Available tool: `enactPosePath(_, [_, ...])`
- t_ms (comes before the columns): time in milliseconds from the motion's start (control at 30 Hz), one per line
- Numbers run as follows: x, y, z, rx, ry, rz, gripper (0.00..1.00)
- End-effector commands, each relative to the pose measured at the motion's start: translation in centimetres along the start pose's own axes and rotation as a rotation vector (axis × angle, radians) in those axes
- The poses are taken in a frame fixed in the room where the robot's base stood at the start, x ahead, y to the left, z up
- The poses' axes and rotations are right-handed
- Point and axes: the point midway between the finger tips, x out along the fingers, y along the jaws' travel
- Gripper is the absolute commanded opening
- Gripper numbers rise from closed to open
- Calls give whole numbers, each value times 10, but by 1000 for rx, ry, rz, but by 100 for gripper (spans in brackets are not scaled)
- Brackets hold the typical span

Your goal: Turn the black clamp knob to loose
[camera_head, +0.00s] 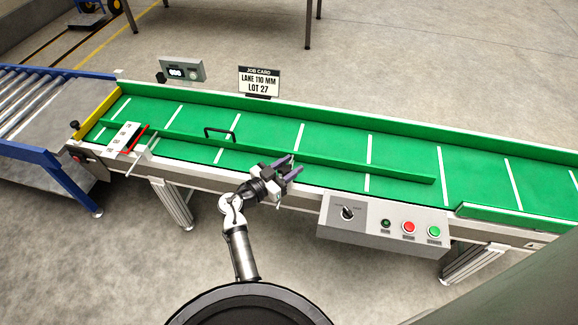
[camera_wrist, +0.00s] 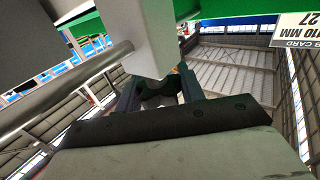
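My gripper (camera_head: 294,166) is at the near edge of the green conveyor, by the long green guide rail (camera_head: 330,165). Its two fingers stand apart. In the wrist view the gripper (camera_wrist: 158,85) has a dark notched shape between its fingers. I cannot tell whether this is the clamp knob or part of the gripper. A pale grey block (camera_wrist: 150,35) and a round metal rod (camera_wrist: 65,90) are close in front of it. In the head view, the arm and gripper hide the near edge there, and no clamp knob is clearly visible beside them.
A grey control box (camera_head: 375,228) with a black rotary selector (camera_head: 347,212) and red and green buttons is right of my gripper. A white block (camera_head: 124,138) with a red lever is on the left.

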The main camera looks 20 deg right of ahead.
Motion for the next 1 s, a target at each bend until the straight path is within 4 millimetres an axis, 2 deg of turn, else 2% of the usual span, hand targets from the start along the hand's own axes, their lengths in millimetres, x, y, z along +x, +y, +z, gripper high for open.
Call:
enactPosePath(33, [0, 0, 0, 0, 0, 0, 32])
enactPosePath(167, [0, 0, 0, 0, 0, 0, 15])
enactPosePath(567, [-1, 0, 3, 0, 0, -77, 14])
enactPosePath(1000, [-2, -4, 0, 0, -1, -440, 15])
